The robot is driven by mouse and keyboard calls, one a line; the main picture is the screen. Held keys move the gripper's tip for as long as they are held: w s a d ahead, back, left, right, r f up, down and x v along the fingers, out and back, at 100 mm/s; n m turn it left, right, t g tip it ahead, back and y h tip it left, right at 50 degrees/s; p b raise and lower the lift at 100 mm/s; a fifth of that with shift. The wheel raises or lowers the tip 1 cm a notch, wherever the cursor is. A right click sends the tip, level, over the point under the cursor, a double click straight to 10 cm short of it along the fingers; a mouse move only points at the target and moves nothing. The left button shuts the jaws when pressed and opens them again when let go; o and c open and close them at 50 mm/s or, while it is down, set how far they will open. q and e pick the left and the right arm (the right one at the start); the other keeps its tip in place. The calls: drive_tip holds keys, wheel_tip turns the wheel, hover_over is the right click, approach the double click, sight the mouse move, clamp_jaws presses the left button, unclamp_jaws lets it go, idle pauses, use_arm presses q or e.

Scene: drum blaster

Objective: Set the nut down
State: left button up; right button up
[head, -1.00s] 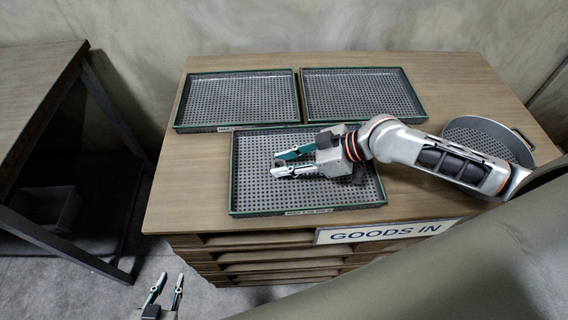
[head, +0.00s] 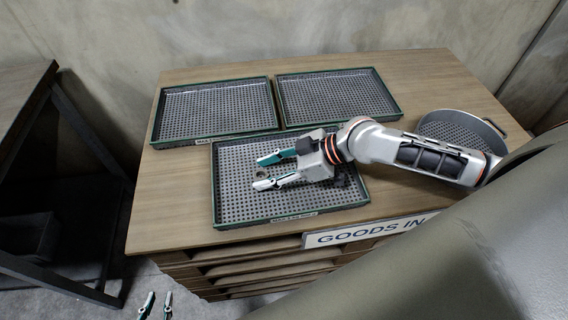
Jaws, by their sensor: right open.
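A small, dark, ring-like piece, seemingly the nut (head: 261,176), shows on the perforated floor of the front tray (head: 300,216), towards its left side. It is too small to make out clearly. My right gripper (head: 263,172) is over this tray, its fingers pointing left. The fingers are spread, with the small piece between the tips in the picture and nothing gripped. I cannot tell the tips' height above the tray. My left gripper (head: 159,295) is at the bottom edge, away from the table. Only its finger ends show, apart and empty.
Two more perforated trays, one back left (head: 216,108) and one back right (head: 336,97), look empty. A round perforated pan (head: 458,131) stands at the right, behind my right arm. The wooden table (head: 172,195) is bare left of the front tray. Another table (head: 22,90) stands far left.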

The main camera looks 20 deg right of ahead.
drive_tip(key=v, duration=1)
drive_tip(key=shift+f, duration=0.1)
drive_tip(key=shift+v, duration=0.9)
drive_tip(key=shift+w, duration=0.1)
